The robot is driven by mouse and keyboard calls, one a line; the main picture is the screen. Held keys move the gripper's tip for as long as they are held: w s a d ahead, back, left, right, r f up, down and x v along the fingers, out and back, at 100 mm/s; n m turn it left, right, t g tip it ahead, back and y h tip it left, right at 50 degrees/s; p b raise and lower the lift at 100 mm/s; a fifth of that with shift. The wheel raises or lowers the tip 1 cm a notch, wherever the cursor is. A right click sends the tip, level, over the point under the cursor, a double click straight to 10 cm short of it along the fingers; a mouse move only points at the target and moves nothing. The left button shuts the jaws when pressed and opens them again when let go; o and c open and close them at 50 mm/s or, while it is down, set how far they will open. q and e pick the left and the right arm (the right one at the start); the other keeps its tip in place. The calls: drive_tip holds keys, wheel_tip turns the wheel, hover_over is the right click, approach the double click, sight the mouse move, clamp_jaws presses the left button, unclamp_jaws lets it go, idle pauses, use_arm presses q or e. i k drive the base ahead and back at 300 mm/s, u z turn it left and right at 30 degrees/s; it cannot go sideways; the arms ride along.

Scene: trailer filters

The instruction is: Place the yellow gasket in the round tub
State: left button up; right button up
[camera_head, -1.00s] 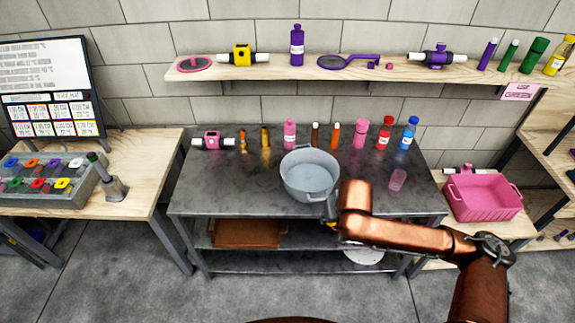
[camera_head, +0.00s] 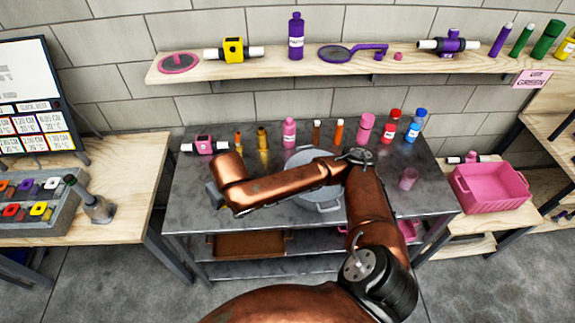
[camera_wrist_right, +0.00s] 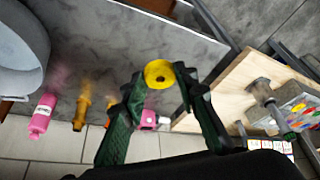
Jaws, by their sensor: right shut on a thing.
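In the head view the right gripper (camera_head: 214,196) is left of the tub, mostly hidden by my own arm, and I cannot make out the gasket there. The grey round tub (camera_head: 322,200) stands on the table, partly covered by my right forearm. Its side also shows at the left of the wrist view (camera_wrist_right: 18,62). My left gripper is not in view.
Several bottles, including a pink one (camera_head: 289,133), line the table's back edge beside a pink valve piece (camera_head: 205,145). A pink crate (camera_head: 490,187) is at the right. A button box (camera_head: 35,208) is at the left.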

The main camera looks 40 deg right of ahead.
sight(315, 196)
drive_tip(key=z, duration=0.1)
drive_tip(key=i, duration=0.6)
drive_tip(key=z, duration=0.75)
drive_tip(key=i, duration=0.45)
drive_tip(key=z, duration=0.6)
